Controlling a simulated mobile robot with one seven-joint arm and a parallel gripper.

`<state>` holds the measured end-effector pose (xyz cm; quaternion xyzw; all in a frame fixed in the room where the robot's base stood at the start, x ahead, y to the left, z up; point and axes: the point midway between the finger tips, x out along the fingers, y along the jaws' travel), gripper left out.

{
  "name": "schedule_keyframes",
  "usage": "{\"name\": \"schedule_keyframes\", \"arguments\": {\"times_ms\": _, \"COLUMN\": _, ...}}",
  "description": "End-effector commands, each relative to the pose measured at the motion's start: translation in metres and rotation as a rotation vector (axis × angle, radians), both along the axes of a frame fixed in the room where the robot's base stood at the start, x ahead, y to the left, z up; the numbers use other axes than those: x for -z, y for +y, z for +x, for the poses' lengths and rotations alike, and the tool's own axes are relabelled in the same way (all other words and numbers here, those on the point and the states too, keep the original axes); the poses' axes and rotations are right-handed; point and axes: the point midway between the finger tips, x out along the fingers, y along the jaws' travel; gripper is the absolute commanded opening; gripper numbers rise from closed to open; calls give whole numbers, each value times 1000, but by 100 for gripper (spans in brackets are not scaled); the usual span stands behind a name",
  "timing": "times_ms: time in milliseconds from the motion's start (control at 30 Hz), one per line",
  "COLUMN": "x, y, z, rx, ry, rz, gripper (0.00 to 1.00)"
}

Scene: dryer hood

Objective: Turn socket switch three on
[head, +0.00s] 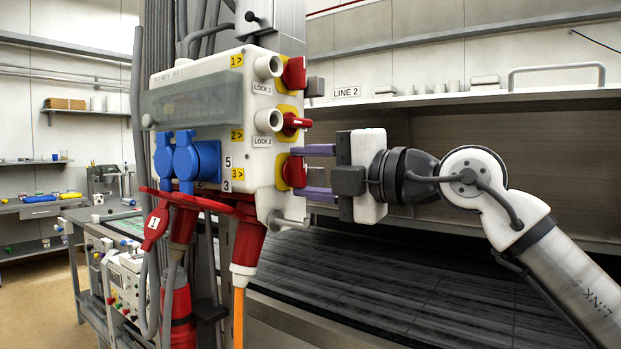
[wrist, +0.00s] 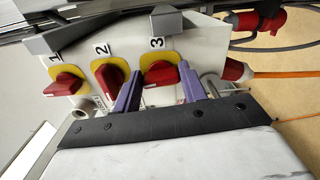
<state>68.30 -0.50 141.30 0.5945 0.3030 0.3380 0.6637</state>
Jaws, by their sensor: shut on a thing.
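The socket box (head: 220,120) is a white cabinet with three red rotary switches on yellow plates on its right side. Switch three (head: 294,171) is the lowest one and is marked 3 in the wrist view (wrist: 160,73). My gripper (head: 302,172) has one purple finger above and one below its red knob. In the wrist view the fingers (wrist: 160,68) stand on either side of the knob and are shut on it. The fingers hide part of the knob, so I cannot tell its exact angle. Switch two (head: 292,123) and switch one (head: 293,73) are above it.
A metal pin (head: 290,221) sticks out below switch three. Blue sockets (head: 197,160) and red plugs (head: 248,245) with cables hang at the box's front and underside. The hood's dark worktop (head: 400,285) lies below my arm and is clear.

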Motion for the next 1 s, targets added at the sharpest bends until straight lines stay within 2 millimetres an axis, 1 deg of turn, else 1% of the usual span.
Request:
{"name": "schedule_keyframes", "arguments": {"times_ms": 300, "x": 0, "y": -1, "z": 1, "rx": 3, "ry": 86, "rz": 67, "gripper": 19}}
{"name": "schedule_keyframes", "arguments": {"times_ms": 800, "x": -1, "y": -1, "z": 0, "rx": 2, "ry": 101, "rz": 79, "gripper": 19}}
{"name": "schedule_keyframes", "arguments": {"times_ms": 833, "x": -1, "y": -1, "z": 0, "rx": 2, "ry": 101, "rz": 79, "gripper": 43}}
{"name": "schedule_keyframes", "arguments": {"times_ms": 1000, "x": 0, "y": -1, "z": 0, "rx": 1, "ry": 101, "rz": 76, "gripper": 64}}
